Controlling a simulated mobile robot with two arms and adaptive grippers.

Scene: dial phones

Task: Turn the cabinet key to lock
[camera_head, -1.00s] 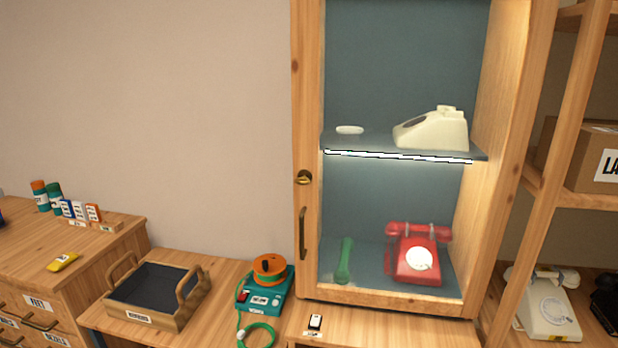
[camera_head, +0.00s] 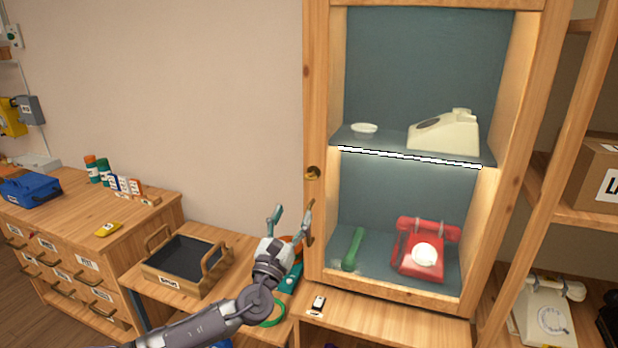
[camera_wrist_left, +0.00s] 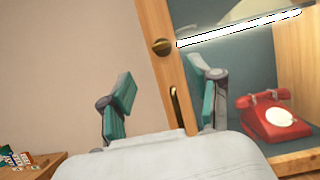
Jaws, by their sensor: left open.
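The cabinet key (camera_head: 312,173) is a small brass piece at the lock on the wooden left frame of the cabinet door (camera_head: 316,90). It also shows in the left wrist view (camera_wrist_left: 161,46), above and ahead of the fingers. Below it is a dark vertical door handle (camera_head: 309,222). My left gripper (camera_head: 291,214) is open and empty, its teal fingers pointing up, below and left of the key. In the left wrist view the open fingers (camera_wrist_left: 160,95) stand either side of the door frame, with the handle between them. My right gripper is not in view.
The cabinet holds a cream phone (camera_head: 445,132), a white dish (camera_head: 364,130), a red phone (camera_head: 425,248) and a green handset (camera_head: 352,249). A tray (camera_head: 187,262) sits on the low bench, left of my arm. Bare wall lies left of the cabinet.

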